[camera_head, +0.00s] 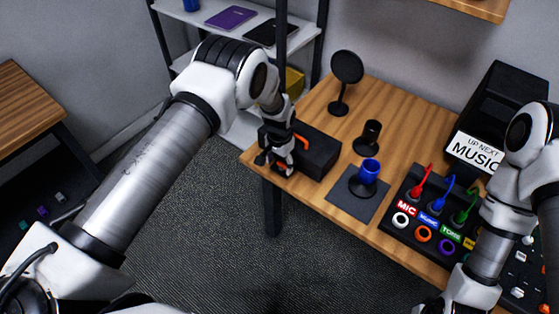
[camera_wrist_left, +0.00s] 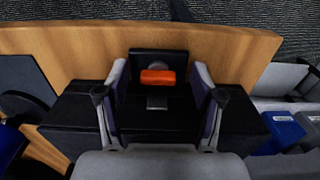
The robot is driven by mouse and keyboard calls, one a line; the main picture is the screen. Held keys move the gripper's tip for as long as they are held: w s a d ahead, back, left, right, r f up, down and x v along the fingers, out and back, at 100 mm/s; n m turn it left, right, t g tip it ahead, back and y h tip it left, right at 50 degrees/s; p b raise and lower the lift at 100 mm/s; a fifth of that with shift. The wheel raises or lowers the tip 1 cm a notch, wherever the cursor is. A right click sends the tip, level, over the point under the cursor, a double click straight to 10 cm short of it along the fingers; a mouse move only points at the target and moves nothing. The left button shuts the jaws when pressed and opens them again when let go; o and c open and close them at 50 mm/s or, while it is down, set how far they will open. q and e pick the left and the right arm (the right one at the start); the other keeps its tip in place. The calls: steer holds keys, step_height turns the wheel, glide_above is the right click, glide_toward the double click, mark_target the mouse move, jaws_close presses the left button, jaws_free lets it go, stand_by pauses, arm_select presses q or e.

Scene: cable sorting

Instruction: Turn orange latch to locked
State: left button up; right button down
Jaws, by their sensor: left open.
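The orange latch (camera_wrist_left: 157,77) is a short bar on a black plate at the end of a black box (camera_wrist_left: 85,120). In the left wrist view it lies crosswise, with a small grey plate (camera_wrist_left: 157,102) beside it. My left gripper (camera_head: 275,162) is open at the box. In the wrist view its fingers stand on either side of the latch, with visible gaps. My right arm shows at the right, but its gripper is out of view.
A shelf (camera_head: 215,17) stands behind.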

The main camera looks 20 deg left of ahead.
arm_select(q)
steer(key=shift+w+d+f, duration=0.15)
steer(key=shift+w+d, duration=0.1)
steer(key=shift+w, duration=0.05)
steer(key=shift+w+d+f, duration=0.1)
steer(key=shift+w, duration=0.1)
steer(key=shift+c, duration=0.6)
steer(key=c, duration=1)
arm_select(e)
steer(key=shift+w+d+f, duration=0.15)
steer(key=shift+w+d, duration=0.05)
steer(key=shift+w, duration=0.2)
steer(key=shift+f, duration=0.15)
arm_select(q)
steer(key=shift+s+f+n+b, duration=0.1)
steer(key=shift+n+b, duration=2.25)
steer(key=shift+n, duration=0.65)
arm_select(e)
steer(key=shift+f, duration=2.15)
arm_select(q)
steer(key=shift+s, duration=0.1)
